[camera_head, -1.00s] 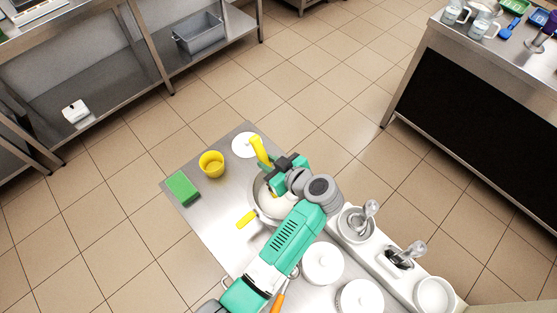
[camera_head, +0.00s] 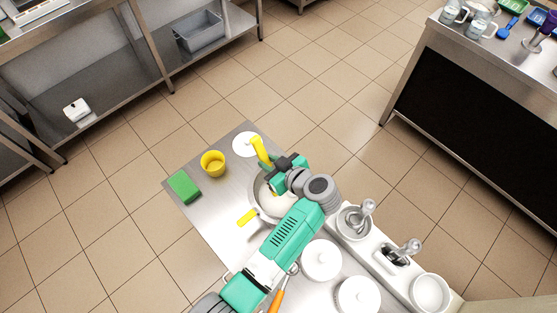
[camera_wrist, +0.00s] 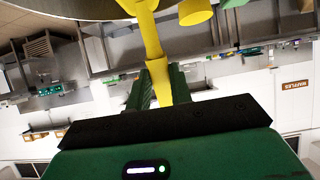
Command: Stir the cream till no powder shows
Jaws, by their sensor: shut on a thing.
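My gripper (camera_head: 276,177) is shut on a yellow tool (camera_head: 260,150). The wrist view shows the tool's yellow shaft (camera_wrist: 158,62) between my green fingers. My gripper is over a round metal pan (camera_head: 257,194) on the steel worktop. Some pale cream (camera_head: 283,203) shows inside the pan, partly hidden by my arm. The tool's working end is hidden in the head view. Whether any powder shows on the cream cannot be told. The pan's rim (camera_wrist: 50,12) crosses the top of the wrist view. A yellow handle (camera_head: 247,217) sticks out at the pan's left.
A yellow cup (camera_head: 213,163), green block (camera_head: 184,186) and white disc (camera_head: 245,144) stand left of and behind the pan. White lidded tubs (camera_head: 321,259) stand at the front right. Wells with metal scoops (camera_head: 368,206) line the right edge. An orange handle (camera_head: 277,299) lies near my arm.

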